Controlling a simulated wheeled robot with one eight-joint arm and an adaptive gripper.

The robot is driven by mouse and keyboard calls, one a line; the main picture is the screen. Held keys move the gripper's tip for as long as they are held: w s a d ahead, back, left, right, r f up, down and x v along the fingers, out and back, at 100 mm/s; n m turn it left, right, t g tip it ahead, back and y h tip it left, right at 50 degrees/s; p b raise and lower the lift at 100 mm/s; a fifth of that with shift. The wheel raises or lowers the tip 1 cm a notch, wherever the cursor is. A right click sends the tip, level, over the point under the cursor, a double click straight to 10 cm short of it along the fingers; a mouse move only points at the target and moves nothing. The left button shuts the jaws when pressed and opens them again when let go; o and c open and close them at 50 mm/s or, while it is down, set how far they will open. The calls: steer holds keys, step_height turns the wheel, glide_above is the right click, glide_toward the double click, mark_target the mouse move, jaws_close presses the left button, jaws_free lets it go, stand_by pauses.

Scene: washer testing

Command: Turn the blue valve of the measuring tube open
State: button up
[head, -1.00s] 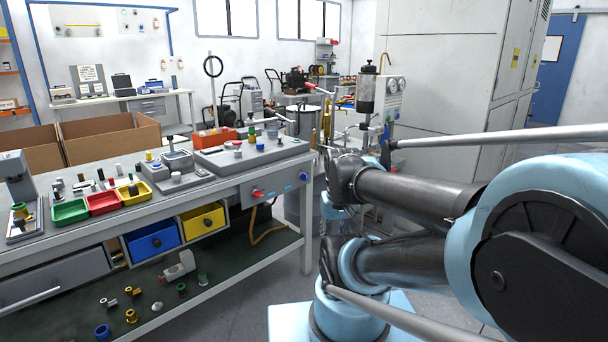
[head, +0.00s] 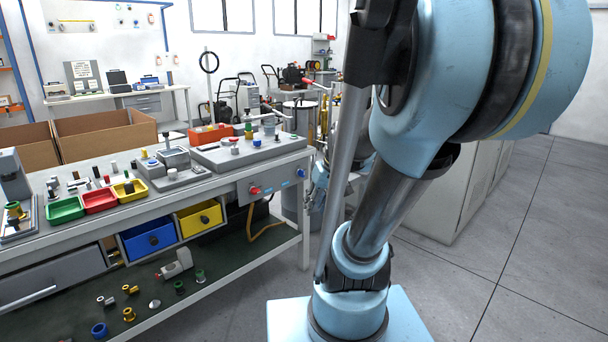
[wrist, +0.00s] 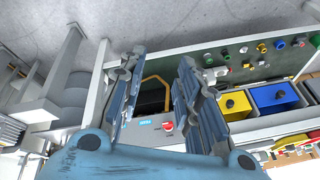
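My gripper (wrist: 162,62) shows in the wrist view with its two blue-grey fingers spread apart. Nothing is held between them; the workbench front with its red button shows beyond the gap. I cannot make out the measuring tube or its blue valve in either current view. In the head view my raised arm covers the area where a clear tube with a dark top stood earlier, beside round gauges.
A workbench (head: 105,222) with small parts and trays fills the left, its red button (head: 255,190) on the front panel. A blue drawer (head: 148,240) and yellow drawer (head: 201,219) sit below. A drum (head: 299,112) stands behind. Floor (head: 490,240) at the right is clear.

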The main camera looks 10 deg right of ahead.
steer(key=w+d+n+t+y, duration=0.2)
steer(key=w+d+t, duration=0.1)
steer(key=w, duration=1)
steer(key=w+d+n+t+y, duration=0.2)
steer(key=w+d, duration=0.1)
steer(key=w, duration=1)
steer(key=t+y, duration=0.1)
steer(key=t, duration=0.1)
glide_toward(303, 171)
steer(key=x, duration=0.9)
steer(key=shift+w+n, duration=0.15)
steer(key=shift+n, duration=0.25)
steer(key=shift+d+f, duration=0.1)
steer(key=shift+c, duration=0.2)
jaws_close()
